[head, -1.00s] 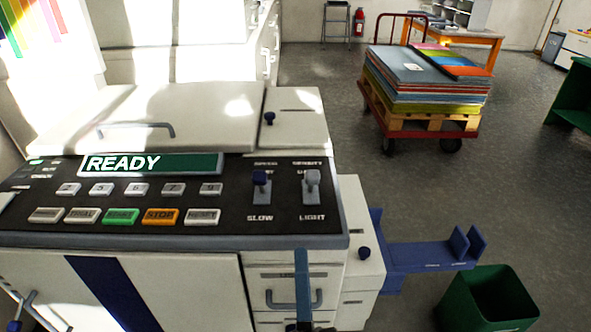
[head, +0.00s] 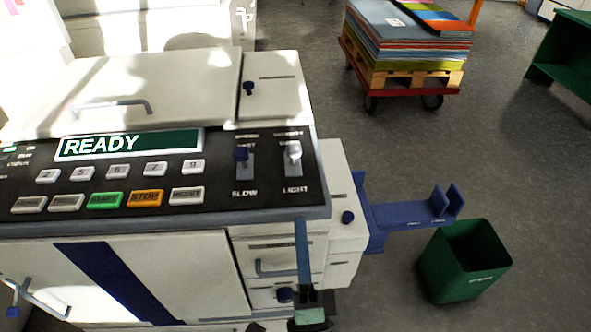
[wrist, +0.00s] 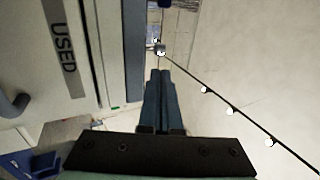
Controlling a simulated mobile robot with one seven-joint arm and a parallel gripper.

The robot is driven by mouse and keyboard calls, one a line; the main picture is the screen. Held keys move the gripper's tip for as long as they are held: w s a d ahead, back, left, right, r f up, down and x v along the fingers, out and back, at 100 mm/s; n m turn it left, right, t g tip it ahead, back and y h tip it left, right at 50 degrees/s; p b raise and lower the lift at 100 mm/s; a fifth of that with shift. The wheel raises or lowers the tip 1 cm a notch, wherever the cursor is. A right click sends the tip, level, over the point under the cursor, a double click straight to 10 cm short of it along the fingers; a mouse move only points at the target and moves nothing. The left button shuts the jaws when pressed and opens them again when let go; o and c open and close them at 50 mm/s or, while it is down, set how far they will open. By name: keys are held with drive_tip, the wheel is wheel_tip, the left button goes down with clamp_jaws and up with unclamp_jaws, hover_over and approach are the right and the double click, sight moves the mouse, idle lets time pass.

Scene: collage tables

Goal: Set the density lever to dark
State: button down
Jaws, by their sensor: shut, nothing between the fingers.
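The density lever (head: 293,150) has a pale grey knob and stands in the right slot of the dark control panel (head: 215,200), above the word LIGHT. Its knob appears near the slot's upper end and partly covers the upper label. My gripper (head: 301,223) is below the panel's front edge, in front of the machine's drawers, with its thin blue-grey fingers pointing up. It is apart from the lever. In the wrist view the fingers (wrist: 158,73) are together and empty. A small shiny knob-like thing beyond them is too small to identify.
The speed lever (head: 241,153), with a dark blue knob, stands just left of the density lever. A blue tray (head: 405,214) sticks out right of the machine, near a green bin (head: 463,265). A loaded trolley (head: 405,80) stands behind on the open floor.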

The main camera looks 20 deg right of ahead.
sight(294, 156)
drive_tip(key=p+x, duration=0.1)
drive_tip(key=x, duration=0.9)
drive_tip(key=shift+w+d, duration=0.1)
drive_tip(key=shift+w, duration=0.15)
drive_tip(key=shift+r, duration=0.15)
